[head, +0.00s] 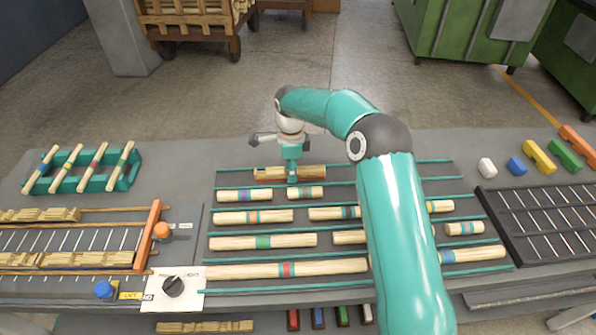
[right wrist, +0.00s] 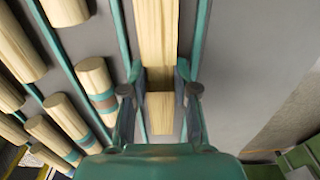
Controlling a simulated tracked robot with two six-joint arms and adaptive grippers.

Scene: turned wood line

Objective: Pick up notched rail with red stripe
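A short pale wooden rail (head: 312,171) with a notch in its upper side lies in the farthest row of the rack; a reddish-brown band shows along its lower edge. My right gripper (head: 291,178) points down at the middle of this rail. In the right wrist view, the fingers of the gripper (right wrist: 161,78) stand on both sides of the rail (right wrist: 156,28), beside a darker gap across it. Whether the pads touch the wood I cannot tell. A long round rod with a red band (head: 286,270) lies in the nearest row. My left gripper is out of view.
Teal strips divide the rack (head: 225,188), where several round rods with coloured bands lie close by. A teal holder (head: 66,186) with several sticks stands at the left. A black slotted tray (head: 484,192) and coloured blocks (head: 539,157) are at the right.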

